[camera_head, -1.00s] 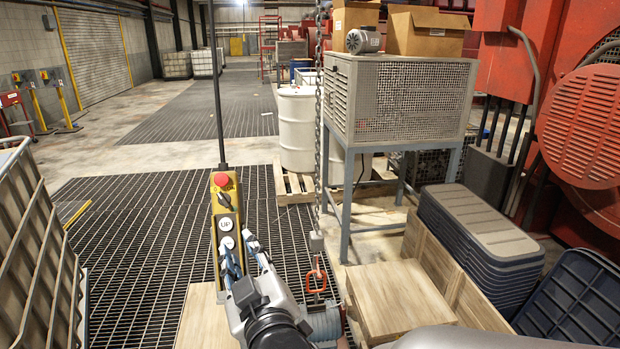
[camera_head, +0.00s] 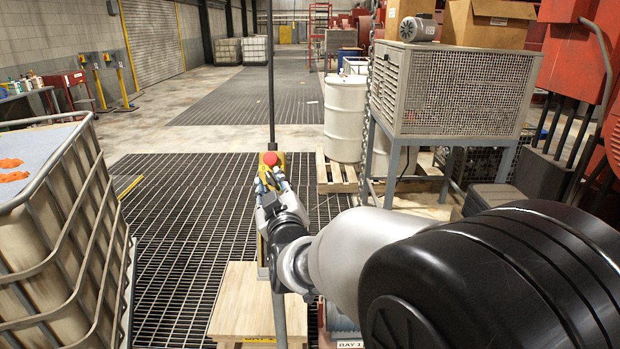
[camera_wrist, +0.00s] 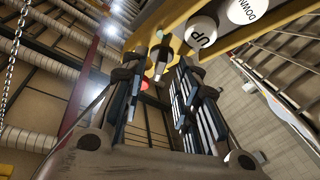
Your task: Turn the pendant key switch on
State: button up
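The yellow pendant (camera_head: 279,160) hangs upright on a dark cable, with a red stop button (camera_head: 270,158) at its top. My gripper (camera_head: 270,178) is in front of its upper part, just below the red button, and hides the key switch in the head view. In the wrist view the pendant's yellow face (camera_wrist: 178,22) runs across the top, with white UP (camera_wrist: 202,33) and DOWN (camera_wrist: 243,10) buttons. The gripper's fingers (camera_wrist: 160,88) stand apart, with the red button (camera_wrist: 144,85) showing between them.
A caged tank (camera_head: 60,230) stands close at left. A wooden crate (camera_head: 245,300) is below the pendant. A mesh-sided unit (camera_head: 450,90) on a grey stand, a white drum (camera_head: 345,118) and a pallet (camera_head: 335,175) are at right. The grated floor (camera_head: 180,215) beyond is open.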

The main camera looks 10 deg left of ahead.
jog(key=shift+w+a, duration=0.2)
jog(key=shift+w, duration=0.25)
grip_shut()
